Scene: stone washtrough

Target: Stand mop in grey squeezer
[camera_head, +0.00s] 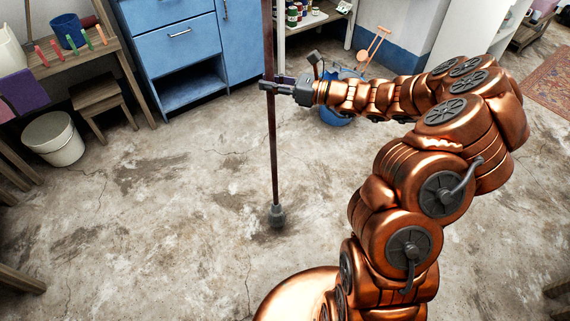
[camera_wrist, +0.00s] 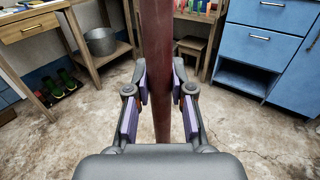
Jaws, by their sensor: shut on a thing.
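The mop (camera_head: 273,150) is a long dark red-brown pole with a small grey head (camera_head: 277,215) at its lower end. It stands upright, and its top is out of the picture. The head is at or just above the floor; I cannot tell whether it touches. My gripper (camera_head: 269,86) is shut on the pole well above the head. In the wrist view the purple-padded fingers (camera_wrist: 160,82) sit on both sides of the pole (camera_wrist: 157,30). I cannot clearly identify a grey squeezer. A grey metal bucket (camera_wrist: 101,42) stands under a table in the wrist view.
A whitish bucket (camera_head: 53,138) and a wooden stool (camera_head: 98,101) stand at left. Blue cabinets (camera_head: 180,53) are at the back. A blue object (camera_head: 337,117) is partly hidden behind my arm. The concrete floor (camera_head: 150,220) around the mop is clear.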

